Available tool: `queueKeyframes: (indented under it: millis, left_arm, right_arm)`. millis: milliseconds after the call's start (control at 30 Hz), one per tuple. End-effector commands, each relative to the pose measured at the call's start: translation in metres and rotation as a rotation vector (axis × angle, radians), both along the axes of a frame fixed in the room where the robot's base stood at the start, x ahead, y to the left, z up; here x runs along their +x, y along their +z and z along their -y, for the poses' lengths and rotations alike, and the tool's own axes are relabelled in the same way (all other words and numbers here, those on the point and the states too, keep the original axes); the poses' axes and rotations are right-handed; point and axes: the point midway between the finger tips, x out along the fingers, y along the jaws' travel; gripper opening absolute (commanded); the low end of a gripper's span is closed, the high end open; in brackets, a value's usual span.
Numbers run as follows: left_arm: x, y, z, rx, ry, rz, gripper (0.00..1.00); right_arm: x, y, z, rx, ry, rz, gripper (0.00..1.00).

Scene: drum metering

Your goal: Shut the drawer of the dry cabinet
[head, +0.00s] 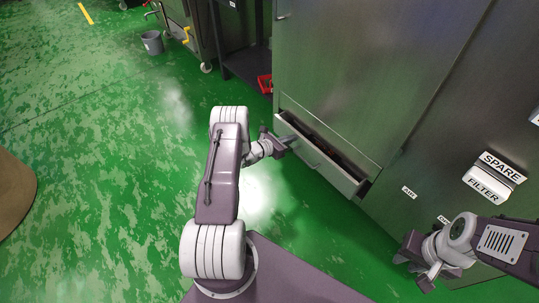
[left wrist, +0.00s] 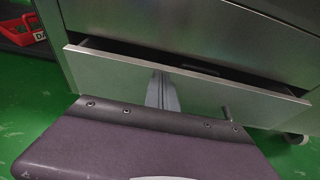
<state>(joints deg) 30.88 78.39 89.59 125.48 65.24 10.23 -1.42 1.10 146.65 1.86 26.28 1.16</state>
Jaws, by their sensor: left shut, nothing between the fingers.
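The dry cabinet (head: 355,60) is a tall grey metal cabinet in the upper right of the head view. Its low drawer (head: 322,163) stands partly out, with a dark gap behind its front panel. In the left wrist view the drawer front (left wrist: 110,74) runs across the picture below the cabinet body. My left gripper (head: 290,141) is shut and empty at the left part of the drawer front; its fingers (left wrist: 162,92) point at the panel. I cannot tell whether they touch it. My right gripper (head: 416,268) is at the lower right, away from the drawer; its finger opening is unclear.
A dark metal panel with labels (head: 501,167) stands right of the cabinet. A red object (head: 265,84) lies on a dark shelf (head: 243,62) to the left. A grey bucket (head: 152,42) stands farther back. The green floor (head: 110,150) at left is mostly clear.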

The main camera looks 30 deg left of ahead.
Motion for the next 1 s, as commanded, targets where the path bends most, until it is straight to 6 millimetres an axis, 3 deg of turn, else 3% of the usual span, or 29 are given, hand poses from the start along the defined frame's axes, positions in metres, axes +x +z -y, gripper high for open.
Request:
queueKeyframes:
  millis: [400,833,1000]
  left_arm:
    - [0.025,0.000,0.010,0.000,0.000,0.002,0.00]
    - [0.028,0.003,0.010,0.000,0.000,0.010,0.00]
    - [0.024,0.002,-0.001,0.000,-0.002,0.007,0.00]
  right_arm:
    - [0.000,-0.008,0.000,0.000,0.000,-0.001,0.25]
    - [0.000,-0.008,0.000,0.000,0.000,0.000,0.25]
    - [0.000,-0.009,0.000,0.000,0.000,0.000,0.25]
